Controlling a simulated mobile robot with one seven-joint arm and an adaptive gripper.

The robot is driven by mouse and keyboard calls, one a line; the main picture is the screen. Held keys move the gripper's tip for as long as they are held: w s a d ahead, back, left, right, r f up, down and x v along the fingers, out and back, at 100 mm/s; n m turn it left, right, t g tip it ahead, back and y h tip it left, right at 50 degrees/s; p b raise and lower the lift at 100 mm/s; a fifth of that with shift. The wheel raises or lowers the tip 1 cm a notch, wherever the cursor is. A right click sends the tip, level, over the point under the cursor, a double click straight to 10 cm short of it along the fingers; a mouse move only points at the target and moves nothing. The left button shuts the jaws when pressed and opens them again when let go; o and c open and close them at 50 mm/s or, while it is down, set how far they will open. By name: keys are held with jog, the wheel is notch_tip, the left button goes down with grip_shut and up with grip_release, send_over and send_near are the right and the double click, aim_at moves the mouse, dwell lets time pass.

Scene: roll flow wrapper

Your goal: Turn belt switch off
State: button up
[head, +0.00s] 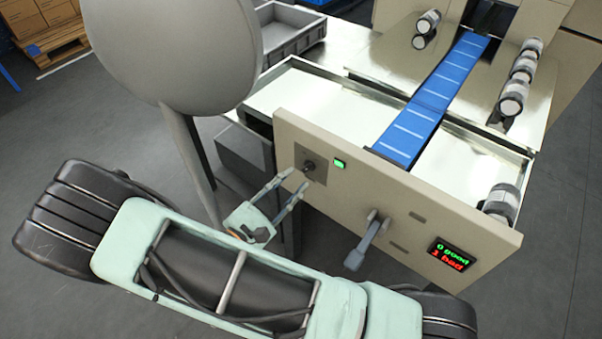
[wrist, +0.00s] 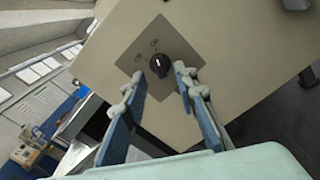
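The belt switch (head: 309,165) is a dark rotary knob on a square grey plate on the machine's beige front panel. In the wrist view the black knob (wrist: 160,66) carries a small white mark, and the small lettering on the plate beside it is too blurred to read surely. My gripper (head: 294,179) is in front of the panel, just below the switch, with its fingers pointing at it. In the wrist view my gripper (wrist: 160,76) is open, with one fingertip on each side of the knob. I cannot tell whether either finger touches it.
A green lit indicator (head: 339,163) sits right of the switch. A grey lever (head: 368,240) juts from the panel further right, near a display (head: 451,254) reading "0 good, 1 bad". Behind are a blue belt (head: 430,100), several jars (head: 514,92) and a grey tray (head: 285,30).

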aim_at(305, 170)
jog(key=shift+x, duration=2)
grip_shut()
